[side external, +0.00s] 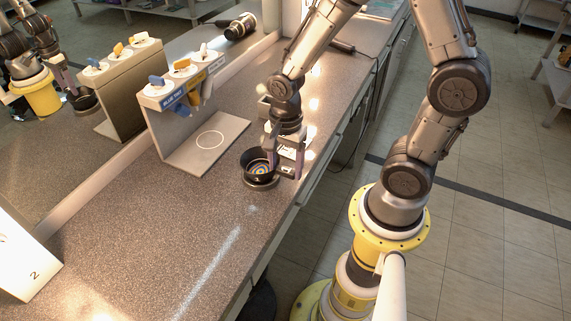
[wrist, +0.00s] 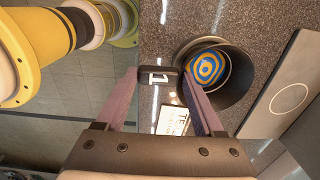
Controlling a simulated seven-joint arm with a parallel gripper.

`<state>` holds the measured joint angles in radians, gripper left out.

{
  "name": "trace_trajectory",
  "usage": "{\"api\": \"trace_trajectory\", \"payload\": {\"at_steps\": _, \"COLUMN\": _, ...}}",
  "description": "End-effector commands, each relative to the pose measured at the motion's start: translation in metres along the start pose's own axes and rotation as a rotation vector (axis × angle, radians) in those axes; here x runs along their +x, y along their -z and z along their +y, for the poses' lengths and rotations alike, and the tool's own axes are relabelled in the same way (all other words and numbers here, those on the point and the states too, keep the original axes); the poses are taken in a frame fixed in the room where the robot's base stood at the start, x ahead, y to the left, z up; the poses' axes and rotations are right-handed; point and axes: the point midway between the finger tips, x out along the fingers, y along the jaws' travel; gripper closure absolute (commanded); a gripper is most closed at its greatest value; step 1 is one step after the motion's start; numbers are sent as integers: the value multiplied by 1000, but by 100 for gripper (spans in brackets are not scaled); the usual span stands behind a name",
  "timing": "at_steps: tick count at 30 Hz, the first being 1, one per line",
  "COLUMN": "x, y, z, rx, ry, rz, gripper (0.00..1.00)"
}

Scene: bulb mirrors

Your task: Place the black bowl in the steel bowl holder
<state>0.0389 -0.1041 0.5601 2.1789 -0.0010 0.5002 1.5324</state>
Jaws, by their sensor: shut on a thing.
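The black bowl (side external: 256,164) is near the counter's front edge, upright and open upward, with a blue and yellow ringed pattern inside. It also shows in the wrist view (wrist: 240,88). A grey round base (side external: 262,184) shows under it; whether the bowl touches it, and whether it is the steel holder, I cannot tell. My gripper (side external: 284,166) points down at the bowl's right side. In the wrist view its purple fingers (wrist: 158,74) stand either side of a small dark piece marked 1 beside the rim. The right finger overlaps the bowl's rim and hides part of it.
A grey stand (side external: 180,158) with blue, yellow and white levers and a white ring on its base is left of the bowl. A mirror (side external: 60,150) lines the back. A white block marked 2 (side external: 25,262) is at lower left.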

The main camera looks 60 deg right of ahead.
Motion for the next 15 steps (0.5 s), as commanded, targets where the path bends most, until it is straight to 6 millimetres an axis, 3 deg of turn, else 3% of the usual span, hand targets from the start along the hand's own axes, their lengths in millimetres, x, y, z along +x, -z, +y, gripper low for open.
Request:
{"api": "trace_trajectory", "payload": {"at_steps": 10, "x": 3, "y": 0, "z": 0, "rx": 0, "ry": 0, "rz": 0, "gripper": 89}}
{"api": "trace_trajectory", "payload": {"at_steps": 11, "x": 3, "y": 0, "z": 0, "rx": 0, "ry": 0, "rz": 0, "gripper": 29}}
{"api": "trace_trajectory", "payload": {"at_steps": 15, "x": 3, "y": 0, "z": 0, "rx": 0, "ry": 0, "rz": 0, "gripper": 3}}
